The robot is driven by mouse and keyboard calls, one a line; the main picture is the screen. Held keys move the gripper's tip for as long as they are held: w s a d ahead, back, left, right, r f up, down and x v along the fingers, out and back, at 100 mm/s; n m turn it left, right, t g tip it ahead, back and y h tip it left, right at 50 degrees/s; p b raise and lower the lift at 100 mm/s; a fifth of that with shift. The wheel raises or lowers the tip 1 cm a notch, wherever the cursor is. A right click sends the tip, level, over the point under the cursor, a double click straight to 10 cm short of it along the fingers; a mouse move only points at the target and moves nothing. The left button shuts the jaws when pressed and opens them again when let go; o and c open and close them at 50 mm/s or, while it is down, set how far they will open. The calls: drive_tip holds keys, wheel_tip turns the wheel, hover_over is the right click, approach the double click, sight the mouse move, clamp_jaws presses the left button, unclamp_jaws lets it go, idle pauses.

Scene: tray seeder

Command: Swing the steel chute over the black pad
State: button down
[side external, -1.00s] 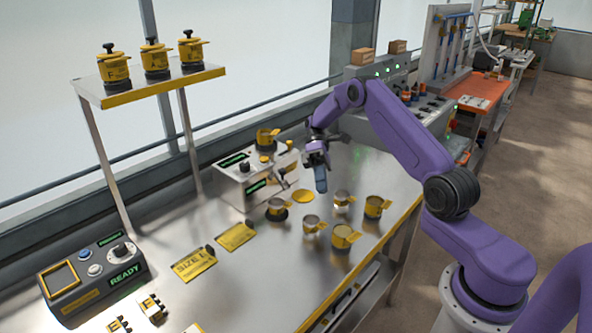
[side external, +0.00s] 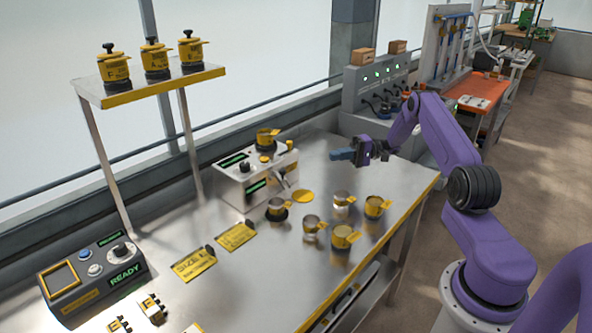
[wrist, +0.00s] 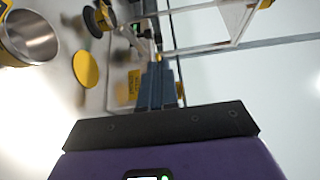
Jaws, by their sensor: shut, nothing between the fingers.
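The grey seeder box (side external: 250,182) stands mid-bench with a yellow-lidded black pot on top. A short steel chute (side external: 283,181) sticks out from its right front, above and behind the black pad. The black pad (side external: 279,218) shows as a dark rim under a yellow-rimmed steel cup (side external: 276,205). I cannot tell whether the chute's end lies over the pad. My gripper (side external: 342,155) is shut and empty, held level above the bench to the right of the box, its blue fingers pointing left. The shut fingers (wrist: 158,85) also show in the wrist view.
Several yellow-rimmed cups, such as one (side external: 344,237), stand on the right of the bench. A flat yellow disc (side external: 302,196) lies between them and the box. A raised shelf (side external: 150,90) holds three pots. Yellow cards (side external: 236,236) lie at front left.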

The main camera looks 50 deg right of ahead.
wheel_tip(320, 180, down, 2)
approach(283, 173)
drive_tip(key=x, duration=0.3)
drive_tip(key=w+x, duration=0.1)
drive_tip(key=x, duration=0.1)
drive_tip(key=shift+w, duration=0.1)
drive_tip(key=shift+a+m+t+h, duration=0.4)
drive_tip(key=shift+m+t+h, duration=0.15)
drive_tip(key=shift+t, duration=0.25)
idle(0.4)
drive_tip(key=shift+s+a+m+t+h, duration=0.1)
drive_tip(key=shift+a+m+t+h, duration=0.45)
drive_tip(key=shift+m+t+h, duration=0.35)
drive_tip(key=shift+s+a+m+t+h, duration=0.1)
drive_tip(key=shift+a+m+t+h, duration=0.45)
drive_tip(key=shift+m+t+h, duration=0.35)
drive_tip(key=shift+a, duration=0.35)
